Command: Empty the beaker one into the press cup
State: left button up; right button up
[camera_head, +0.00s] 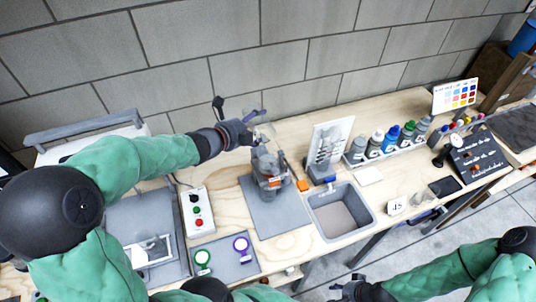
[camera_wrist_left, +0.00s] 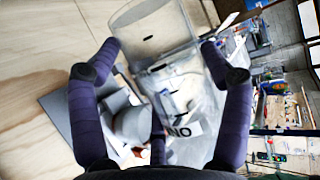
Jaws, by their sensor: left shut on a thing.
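My left gripper (camera_head: 255,121) is shut on a clear beaker (camera_head: 265,132), above and behind the grey press (camera_head: 271,168) on its grey mat. In the left wrist view, the purple fingers of the left gripper (camera_wrist_left: 162,50) stand on both sides of the clear beaker (camera_wrist_left: 160,28). The beaker looks tilted; I cannot tell what is in it. A grey round part (camera_wrist_left: 132,124) shows below the beaker there. The press cup cannot be told apart clearly from the press. My right gripper (camera_head: 348,289) is low at the bottom edge, apart from the bench; its jaws are unclear.
A grey sink tray (camera_head: 369,203) stands right of the press. A rack of bottles (camera_head: 385,147) and an upright white board (camera_head: 330,143) are behind it. A button box (camera_head: 197,212) and a pad with green and purple rings (camera_head: 223,259) lie to the left.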

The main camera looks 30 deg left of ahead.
aim_at(257, 127)
pick_arm(q)
jog(key=shift+f+b, duration=0.2)
jog(key=shift+b, duration=1)
jog(key=shift+s+d+r+m+t+y+b, duration=0.15)
jog(key=shift+r+m+t+y+b, duration=0.2)
jog(key=shift+b, duration=1.2)
jog(key=shift+s+d+r+m+t+y+b, duration=0.15)
jog(key=shift+m+t+b, duration=0.3)
jog(key=shift+b, duration=1.05)
jog(key=shift+s+d+r+m+t+y+b, duration=0.2)
jog(key=shift+d+r+m+t+b, duration=0.25)
jog(key=shift+b, duration=2.1)
jog(key=shift+s+d+r+m+t+y+b, duration=0.15)
jog(key=shift+m+t+b, duration=0.35)
jog(key=shift+b, duration=2)
jog(key=shift+r+m, duration=0.15)
jog(key=shift+m, duration=0.1)
jog(key=shift+s+d, duration=0.1)
jog(key=shift+d, duration=0.05)
jog(key=shift+s+d+r+m+t, duration=0.15)
jog(key=shift+m+t, duration=0.2)
jog(key=shift+m, duration=0.25)
